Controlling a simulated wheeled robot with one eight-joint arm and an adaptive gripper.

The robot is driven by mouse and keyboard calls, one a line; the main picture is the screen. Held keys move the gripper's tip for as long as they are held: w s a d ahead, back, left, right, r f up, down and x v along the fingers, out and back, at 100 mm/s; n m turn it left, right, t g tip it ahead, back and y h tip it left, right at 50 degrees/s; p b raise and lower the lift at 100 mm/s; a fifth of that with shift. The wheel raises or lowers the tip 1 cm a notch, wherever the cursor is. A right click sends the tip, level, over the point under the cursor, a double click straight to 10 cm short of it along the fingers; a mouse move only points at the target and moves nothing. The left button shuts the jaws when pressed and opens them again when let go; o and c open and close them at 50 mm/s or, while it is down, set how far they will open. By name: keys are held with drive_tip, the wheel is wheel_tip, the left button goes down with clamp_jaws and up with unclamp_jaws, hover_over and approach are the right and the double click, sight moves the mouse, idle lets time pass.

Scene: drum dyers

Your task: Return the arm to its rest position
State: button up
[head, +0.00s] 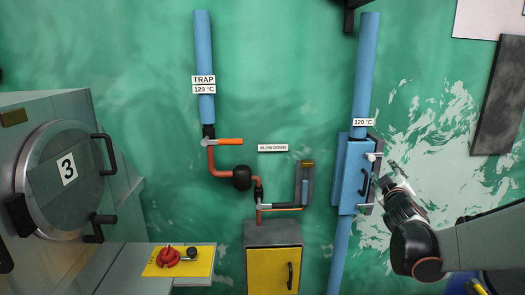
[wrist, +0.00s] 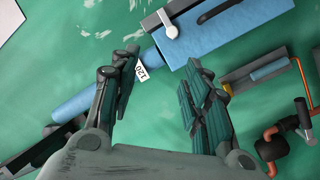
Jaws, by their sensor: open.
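My gripper (head: 397,181) is at the right in the head view, just right of the blue box (head: 351,180) on the right-hand blue pipe. My arm reaches in from the right edge. In the wrist view my gripper (wrist: 160,92) has its two fingers spread wide apart, with nothing between them except the view of the wall, pipe and a small 120 label. The blue box also shows in the wrist view (wrist: 225,42), beyond the fingertips, with a pale round-ended latch on it. I cannot tell from these views whether a fingertip touches the box.
A blue pipe (head: 367,60) runs up from the box. At the left stands a grey drum machine (head: 66,169) marked 3. Orange pipework with a trap (head: 241,178) and a yellow-fronted cabinet (head: 273,272) are in the middle. A dark panel (head: 497,100) hangs upper right.

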drive_tip(key=s+a+r+m+g, duration=0.1)
drive_tip(key=s+a+m+g, duration=0.2)
drive_tip(key=s, duration=0.4)
drive_tip(key=s+a+m+g, duration=0.15)
drive_tip(key=s+a, duration=0.25)
drive_tip(key=s, duration=0.4)
drive_tip(key=s+a+f+g+y, duration=0.1)
drive_tip(key=s+a+f, duration=0.2)
drive_tip(key=s, duration=0.4)
drive_tip(key=s+a+f+m+g+y, duration=0.1)
drive_tip(key=s+a+f+g+y, duration=0.1)
drive_tip(key=s+a+f, duration=0.2)
drive_tip(key=s+a+f+g+y, duration=0.2)
drive_tip(key=s+a+f, duration=0.2)
drive_tip(key=s, duration=0.7)
drive_tip(key=shift+a, duration=0.25)
drive_tip(key=shift+w+f, duration=0.1)
drive_tip(key=shift+c, duration=0.5)
